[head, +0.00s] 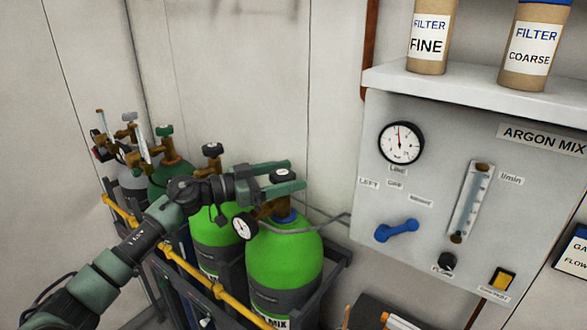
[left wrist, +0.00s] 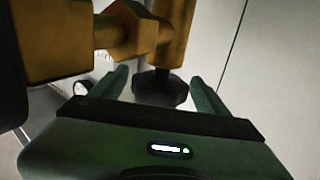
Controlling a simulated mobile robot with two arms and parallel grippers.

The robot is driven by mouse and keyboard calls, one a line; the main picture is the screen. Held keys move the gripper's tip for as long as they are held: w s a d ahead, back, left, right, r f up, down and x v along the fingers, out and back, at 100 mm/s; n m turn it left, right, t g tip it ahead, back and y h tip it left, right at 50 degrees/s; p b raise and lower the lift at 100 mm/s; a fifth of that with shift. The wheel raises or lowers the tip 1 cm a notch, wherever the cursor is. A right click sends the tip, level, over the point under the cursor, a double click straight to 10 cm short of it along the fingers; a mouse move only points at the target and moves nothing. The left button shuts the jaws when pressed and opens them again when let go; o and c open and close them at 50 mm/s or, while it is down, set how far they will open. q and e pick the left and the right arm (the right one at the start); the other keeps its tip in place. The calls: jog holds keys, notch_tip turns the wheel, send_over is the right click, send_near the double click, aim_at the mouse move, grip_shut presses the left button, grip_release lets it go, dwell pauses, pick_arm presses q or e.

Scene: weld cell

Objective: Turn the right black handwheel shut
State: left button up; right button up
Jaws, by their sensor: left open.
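The right black handwheel (head: 281,175) tops the brass valve of the front right bright green cylinder (head: 285,262). My left gripper (head: 296,176) reaches in from the left at the height of this handwheel. It is open, with one finger on each side of the wheel. In the left wrist view the dark handwheel (left wrist: 160,90) sits between the two spread fingers (left wrist: 160,76), below a brass valve body (left wrist: 135,35). Gaps show on both sides of the wheel there. Another black handwheel (head: 212,150) stands on the bright green cylinder to the left (head: 214,237). My right gripper is not in view.
A yellow rail (head: 217,290) crosses the cylinder rack. A round gauge (head: 244,226) sits beside the right valve. A grey panel (head: 400,265) with a dial, blue lever and flow tube stands to the right. More cylinders stand at back left.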

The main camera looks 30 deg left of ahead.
pick_arm(q)
jog(key=shift+x, duration=0.9)
jog(key=c, duration=1.4)
jog(key=shift+o, duration=0.2)
jog(key=shift+m+g+h, duration=0.4)
jog(key=shift+h, duration=0.1)
jog(key=shift+s+d+m+g+h, duration=0.1)
jog(key=shift+s+m+g+h, duration=0.05)
jog(key=shift+m+g+h, duration=0.5)
jog(key=m+g+h, duration=0.1)
jog(key=m+g+h+b, duration=0.1)
jog(key=g, duration=0.1)
jog(key=m+g+h, duration=0.1)
jog(key=shift+s+d+b, duration=0.25)
jog(key=shift+b, duration=0.1)
jog(key=shift+s+d+m+g+h+b, duration=0.15)
jog(key=shift+m+g+h+b, duration=0.15)
jog(key=shift+m+g+b, duration=0.5)
jog(key=shift+s+m+g+h+b, duration=0.15)
jog(key=shift+m+g+h+b, duration=0.25)
jog(key=shift+g, duration=0.7)
jog(key=shift+s+d+m+g+h+b, duration=0.1)
jog(key=shift+s+m+g+h+b, duration=0.2)
jog(key=shift+m+g, duration=0.55)
